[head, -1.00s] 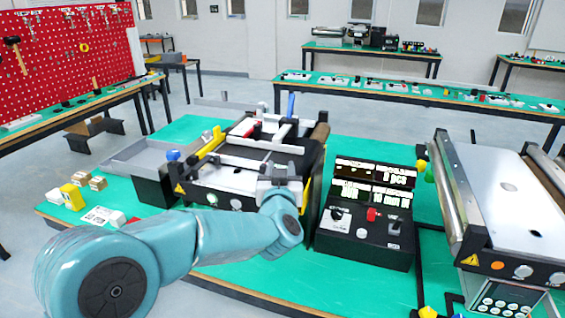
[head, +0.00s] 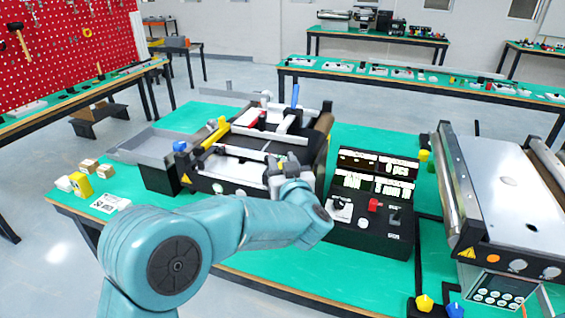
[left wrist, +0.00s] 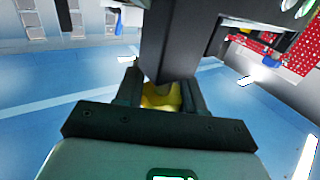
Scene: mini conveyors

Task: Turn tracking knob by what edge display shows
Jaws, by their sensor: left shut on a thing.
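In the head view the gripper hides this knob. Right of it is a black control box (head: 368,238) with lit displays (head: 372,186); their text is too small to read surely. My right gripper is not in view.
A larger conveyor (head: 505,195) stands on the right. Small boxes (head: 88,168) and a printed card (head: 110,203) lie at the table's left. A yellow lever (head: 215,134) and a blue lever (head: 295,95) rise from the mini conveyor.

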